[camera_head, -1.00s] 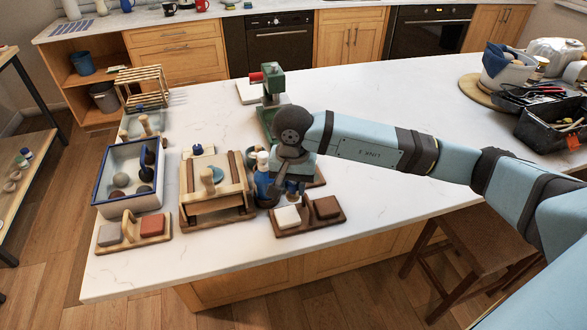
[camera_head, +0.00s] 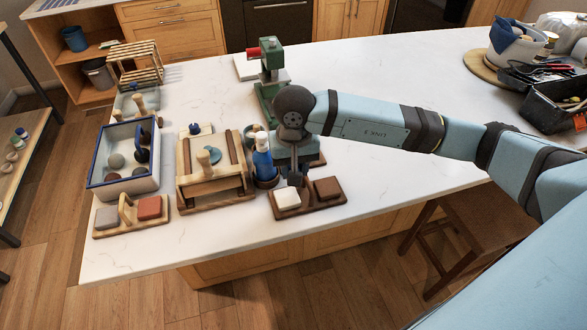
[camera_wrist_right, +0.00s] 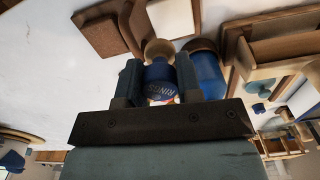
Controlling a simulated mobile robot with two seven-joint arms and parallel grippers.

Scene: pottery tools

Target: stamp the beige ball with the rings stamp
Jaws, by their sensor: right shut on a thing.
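My right gripper (camera_head: 292,180) hangs over the front of the white counter, just right of a blue bottle-like thing in a blue cup. In the wrist view, the right gripper (camera_wrist_right: 160,85) is shut on a blue stamp (camera_wrist_right: 160,80) with upside-down lettering that seems to read RINGS. A pale wooden round part (camera_wrist_right: 158,49) shows beyond the stamp; I cannot tell whether it belongs to it. Several balls lie in the white, blue-rimmed tray (camera_head: 97,176); a greyish-beige one (camera_head: 139,171) is at its front right, but the colours are hard to tell. My left gripper is out of view.
A board with a white and a brown block (camera_head: 327,187) lies below the right gripper. The blue cup (camera_head: 266,178) and a wooden frame (camera_head: 215,196) stand to its left. A green press (camera_head: 270,75) stands behind. The counter's middle right is clear.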

